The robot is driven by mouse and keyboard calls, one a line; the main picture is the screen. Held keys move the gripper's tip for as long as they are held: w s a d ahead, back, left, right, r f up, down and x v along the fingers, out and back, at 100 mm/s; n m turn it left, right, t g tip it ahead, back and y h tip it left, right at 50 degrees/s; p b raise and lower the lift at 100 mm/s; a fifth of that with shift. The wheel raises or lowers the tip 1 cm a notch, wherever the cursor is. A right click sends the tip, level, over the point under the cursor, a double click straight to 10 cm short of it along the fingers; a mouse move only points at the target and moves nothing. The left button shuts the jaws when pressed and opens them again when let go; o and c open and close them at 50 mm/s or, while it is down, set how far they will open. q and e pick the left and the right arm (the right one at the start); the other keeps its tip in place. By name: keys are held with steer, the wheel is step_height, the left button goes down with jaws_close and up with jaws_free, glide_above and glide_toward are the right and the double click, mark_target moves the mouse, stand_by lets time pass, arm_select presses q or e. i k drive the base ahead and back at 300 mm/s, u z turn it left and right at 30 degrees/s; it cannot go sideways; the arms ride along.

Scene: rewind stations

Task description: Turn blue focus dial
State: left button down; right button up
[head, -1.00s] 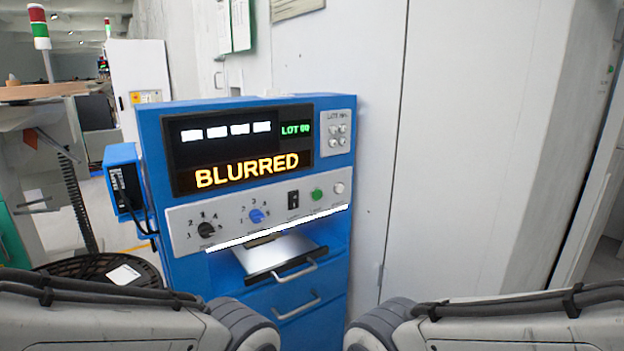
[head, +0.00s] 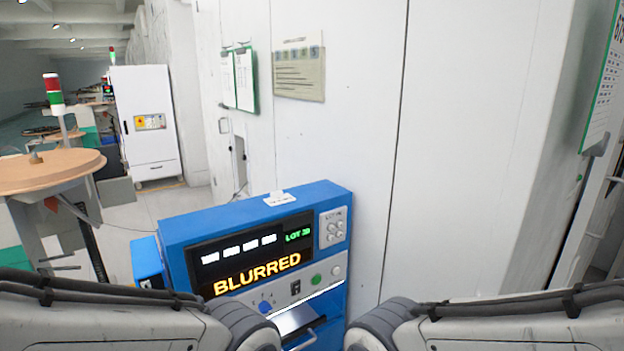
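The blue focus dial (head: 265,307) sits on the light control strip of a blue machine (head: 335,195), low in the head view. My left arm covers part of the strip to the left of it, and the black dial seen earlier is hidden. The machine's dark display (head: 215,255) reads BLURRED in yellow-orange letters, with a green LOT number at its right. A black switch (head: 296,287), a green button (head: 316,280) and a white button (head: 336,271) lie right of the dial. Neither gripper is in view; only my arm links show at the bottom corners.
A bright tray (head: 295,319) lies under the strip, above a drawer handle. A round wooden-topped stand (head: 50,170) with a red and green signal light is at the left. A white cabinet (head: 145,125) stands behind. A pale wall (head: 450,150) closes the right side.

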mark_target(264, 307)
steer(key=u, duration=0.25)
steer(key=k, duration=1.25)
steer(key=z, duration=0.5)
steer(key=i, duration=1.5)
steer(key=u, duration=0.8)
